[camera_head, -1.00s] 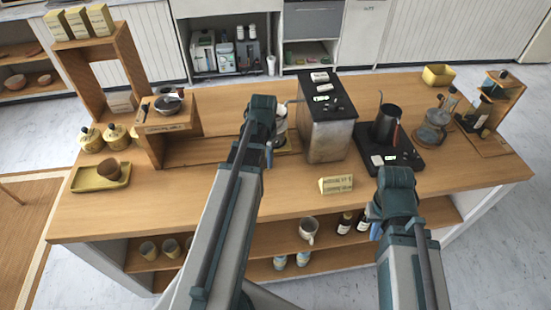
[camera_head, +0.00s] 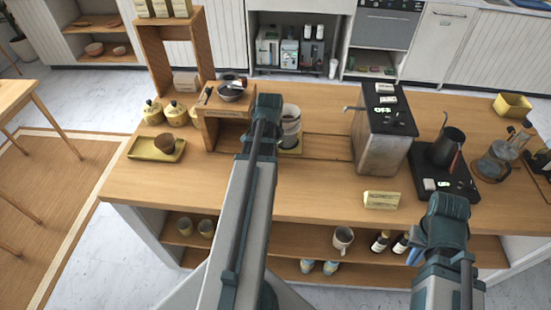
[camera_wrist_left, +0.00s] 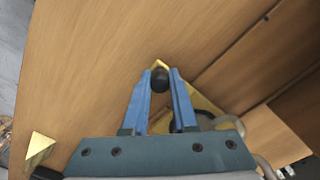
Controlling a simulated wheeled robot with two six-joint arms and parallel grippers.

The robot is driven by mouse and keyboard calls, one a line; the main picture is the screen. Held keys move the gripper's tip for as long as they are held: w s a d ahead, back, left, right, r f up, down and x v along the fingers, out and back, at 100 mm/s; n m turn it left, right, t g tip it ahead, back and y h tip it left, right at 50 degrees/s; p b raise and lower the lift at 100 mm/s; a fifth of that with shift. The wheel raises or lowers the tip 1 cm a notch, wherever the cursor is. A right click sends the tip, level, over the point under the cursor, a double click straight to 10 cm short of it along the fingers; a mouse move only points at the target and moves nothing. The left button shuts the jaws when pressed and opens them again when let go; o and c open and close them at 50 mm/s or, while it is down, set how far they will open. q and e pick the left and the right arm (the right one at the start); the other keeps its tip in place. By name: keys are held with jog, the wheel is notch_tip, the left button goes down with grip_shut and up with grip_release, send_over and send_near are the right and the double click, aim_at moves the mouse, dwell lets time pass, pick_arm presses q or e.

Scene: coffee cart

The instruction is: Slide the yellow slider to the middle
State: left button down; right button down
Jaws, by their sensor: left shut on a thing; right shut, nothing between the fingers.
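The yellow slider (camera_head: 289,152) is a flat plate in a long groove in the counter, carrying a white dripper and cup (camera_head: 290,120). In the left wrist view the slider (camera_wrist_left: 204,104) shows as a yellow plate with a black knob (camera_wrist_left: 160,79). My left gripper (camera_wrist_left: 161,80) is shut on that knob. In the head view my left gripper (camera_head: 266,104) stands at the slider's left side, and its arm hides the knob and part of the groove. My right gripper (camera_head: 415,254) is shut and empty, low over the counter's front edge at the right.
Bare groove (camera_head: 328,147) runs between the slider and the grinder-like metal box (camera_head: 382,140). A wooden stand (camera_head: 213,128) with a bowl is to the left. A kettle (camera_head: 450,143) on a black scale is right. A yellow sign block (camera_head: 381,200) lies near the front.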

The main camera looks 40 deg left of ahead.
pick_arm(q)
jog(key=c, duration=0.7)
grip_release()
jog(key=shift+r, duration=0.1)
notch_tip(320, 180, up, 14)
jog(key=p, duration=1.3)
jog(key=shift+f+p, duration=0.25)
jog(key=shift+p, duration=0.15)
